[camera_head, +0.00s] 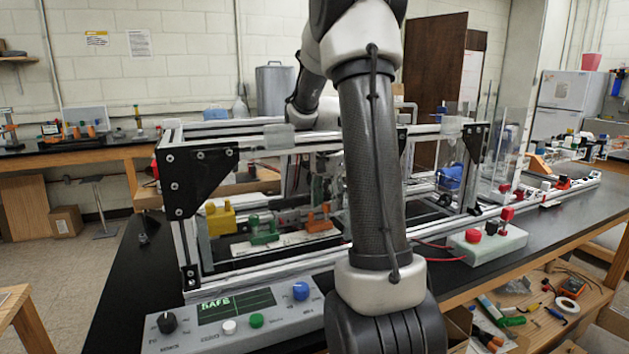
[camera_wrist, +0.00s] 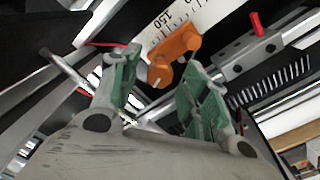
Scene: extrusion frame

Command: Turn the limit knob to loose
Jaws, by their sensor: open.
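The control panel (camera_head: 240,318) stands at the front of the bench. It has a black knob (camera_head: 167,322) at its left and a blue knob (camera_head: 300,290) at its right. The printed labels are too small to read, so I cannot tell which is the limit knob or its setting. A green display (camera_head: 236,305) reads SAFE. My gripper (camera_wrist: 160,66) is open, with green finger pads spread apart. It is inside the extrusion frame, away from the panel, and its fingers point towards an orange lever (camera_wrist: 174,54). I see nothing held. My arm hides part of the frame.
The aluminium extrusion frame (camera_head: 190,235) with black corner plates surrounds my gripper. A yellow block (camera_head: 220,217) and a green clamp (camera_head: 264,229) sit inside it. A grey box with red buttons (camera_head: 488,243) stands right of my arm. A numbered scale (camera_wrist: 172,20) lies by the orange lever.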

